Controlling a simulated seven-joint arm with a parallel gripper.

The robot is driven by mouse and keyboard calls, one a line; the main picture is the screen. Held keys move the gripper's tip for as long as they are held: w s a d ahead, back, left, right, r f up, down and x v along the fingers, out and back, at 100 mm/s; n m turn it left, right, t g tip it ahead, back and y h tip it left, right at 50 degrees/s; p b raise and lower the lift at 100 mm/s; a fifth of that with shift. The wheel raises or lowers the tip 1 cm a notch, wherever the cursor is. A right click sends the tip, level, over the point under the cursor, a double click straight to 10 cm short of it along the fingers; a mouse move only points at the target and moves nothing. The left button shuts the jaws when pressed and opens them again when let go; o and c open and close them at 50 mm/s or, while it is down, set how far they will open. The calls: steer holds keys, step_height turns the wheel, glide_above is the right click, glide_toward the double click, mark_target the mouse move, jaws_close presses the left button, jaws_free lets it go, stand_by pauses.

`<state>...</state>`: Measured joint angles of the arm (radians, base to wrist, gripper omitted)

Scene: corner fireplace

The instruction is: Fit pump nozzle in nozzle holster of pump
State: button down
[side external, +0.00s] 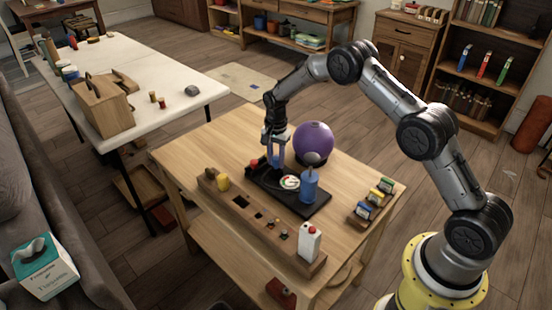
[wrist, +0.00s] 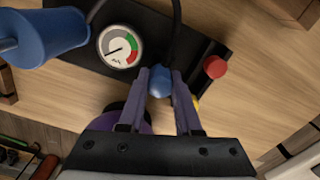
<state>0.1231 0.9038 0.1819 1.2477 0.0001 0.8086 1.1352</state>
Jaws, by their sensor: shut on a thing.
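The pump has a black base (side external: 318,207), a blue cylinder (side external: 310,187) with a dark grey top, and a round gauge (side external: 289,182). In the wrist view the cylinder (wrist: 50,35) is at upper left, beside the gauge (wrist: 121,46). My gripper (side external: 275,158) is over the far-left part of the base. In the wrist view its fingers (wrist: 159,90) are shut on the blue pump nozzle (wrist: 159,80). A black hose (wrist: 176,30) runs up from near the nozzle. A red knob (wrist: 215,67) is right of the fingers. I cannot make out the holster.
A purple ball (side external: 314,141) stands close behind the pump. A wooden block with slots (side external: 245,213) lies along the front, holding a white carton (side external: 310,240) and a yellow piece (side external: 222,183). Small coloured boxes (side external: 372,199) stand at right. The table's left-back area (side external: 195,150) is clear.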

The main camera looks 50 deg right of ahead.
steer(key=shift+f, duration=1)
stand_by(0.5)
steer(key=c, duration=0.5)
jaws_free()
